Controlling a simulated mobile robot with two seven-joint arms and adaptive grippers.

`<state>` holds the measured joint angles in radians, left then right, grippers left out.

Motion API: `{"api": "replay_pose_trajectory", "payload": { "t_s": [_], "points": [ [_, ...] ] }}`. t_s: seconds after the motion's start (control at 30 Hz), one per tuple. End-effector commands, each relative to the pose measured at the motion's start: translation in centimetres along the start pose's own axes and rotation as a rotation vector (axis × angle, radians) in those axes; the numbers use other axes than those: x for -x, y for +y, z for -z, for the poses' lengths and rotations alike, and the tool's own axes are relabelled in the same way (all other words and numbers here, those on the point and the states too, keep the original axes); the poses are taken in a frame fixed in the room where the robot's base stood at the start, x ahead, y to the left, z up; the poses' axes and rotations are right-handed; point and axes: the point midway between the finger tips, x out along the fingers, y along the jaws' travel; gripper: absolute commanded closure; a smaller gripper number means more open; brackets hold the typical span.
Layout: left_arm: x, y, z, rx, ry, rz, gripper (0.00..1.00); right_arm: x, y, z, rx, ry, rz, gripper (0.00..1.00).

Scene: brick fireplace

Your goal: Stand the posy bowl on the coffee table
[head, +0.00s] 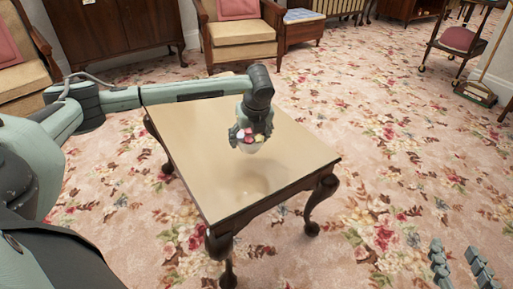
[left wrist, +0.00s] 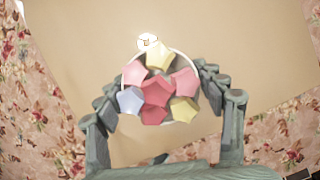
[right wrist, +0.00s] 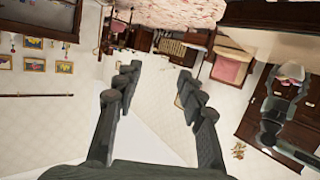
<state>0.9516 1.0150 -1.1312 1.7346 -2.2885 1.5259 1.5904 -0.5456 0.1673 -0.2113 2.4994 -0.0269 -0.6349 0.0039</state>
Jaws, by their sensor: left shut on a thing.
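The posy bowl (head: 250,147) is a small white bowl filled with pink, red, yellow and pale blue flowers. My left gripper (head: 249,138) is shut on it, pointing down over the coffee table (head: 190,130). In the left wrist view the bowl (left wrist: 155,92) sits between the two fingers, its white rim partly hidden by the flowers. A soft dark patch lies on the tabletop below the bowl, which appears to hang above the surface. My right gripper (head: 462,268) is open and empty, low at the right, away from the table.
The tabletop is otherwise bare, with dark curved legs on a floral carpet (head: 400,150). Armchairs (head: 240,35) and a dark cabinet (head: 110,30) stand behind. A trolley (head: 460,40) is at the far right. A small white oval shows beside the bowl in the left wrist view; I cannot tell what it is.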

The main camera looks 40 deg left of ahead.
Motion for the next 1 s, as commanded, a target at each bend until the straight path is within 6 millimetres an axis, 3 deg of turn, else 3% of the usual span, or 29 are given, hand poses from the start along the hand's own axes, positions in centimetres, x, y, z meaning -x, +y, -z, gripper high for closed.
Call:
{"api": "replay_pose_trajectory", "payload": {
  "t_s": [0.1,0.23,0.6,0.97,1.0],
  "points": [
    [-1.2,-2.0,0.1,0.001,0.0,0.002,0.67,-0.1,-0.2,0.5,-0.003,0.027,0.005,0.6],
    [-1.7,-2.9,0.1,0.0,-0.001,0.002,0.67,-0.1,-0.4,0.8,-0.005,0.042,0.008,0.6],
    [-5.5,-2.9,1.6,-0.001,0.0,0.0,0.67,0.0,-0.9,2.1,-0.012,0.106,0.019,0.6],
    [-5.6,-2.9,1.6,0.0,-0.001,0.002,0.67,0.0,-1.3,2.5,-0.015,0.125,0.027,0.6],
    [-5.6,-2.9,1.7,-0.001,0.0,0.001,0.29,0.0,-1.3,2.7,-0.016,0.13,0.028,0.6]
  ]
}}
